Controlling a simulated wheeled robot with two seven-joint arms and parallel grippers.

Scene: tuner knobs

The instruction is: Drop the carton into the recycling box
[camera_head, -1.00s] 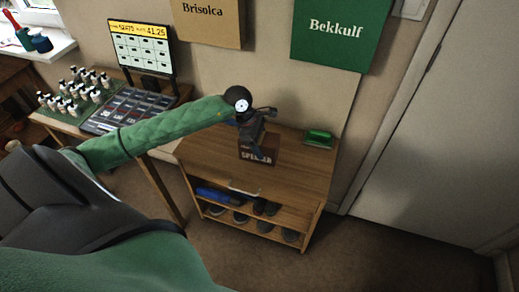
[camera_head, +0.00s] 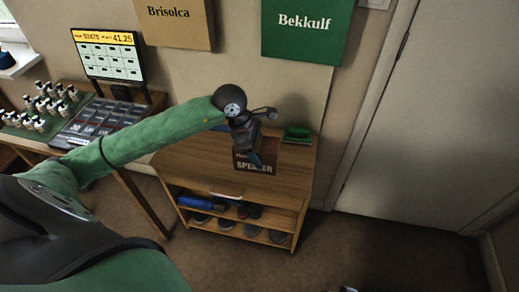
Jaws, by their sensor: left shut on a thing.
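The carton (camera_head: 270,158) is a dark brown box marked "SPEAKER" in pale letters, over the wooden cabinet's top. My left gripper (camera_head: 256,158) comes down from above and is shut on the carton; its fingers cover part of the box. Whether the carton touches the cabinet top or hangs just above it is hard to tell. I cannot make out a recycling box in this view. My right gripper is not recognisable here.
The cabinet (camera_head: 215,172) has lower shelves with shoes and a blue item (camera_head: 194,202). A small green object (camera_head: 297,133) lies at its back right. A till desk with a screen (camera_head: 110,58) stands left. Open floor (camera_head: 390,240) lies to the right, before a door (camera_head: 420,120).

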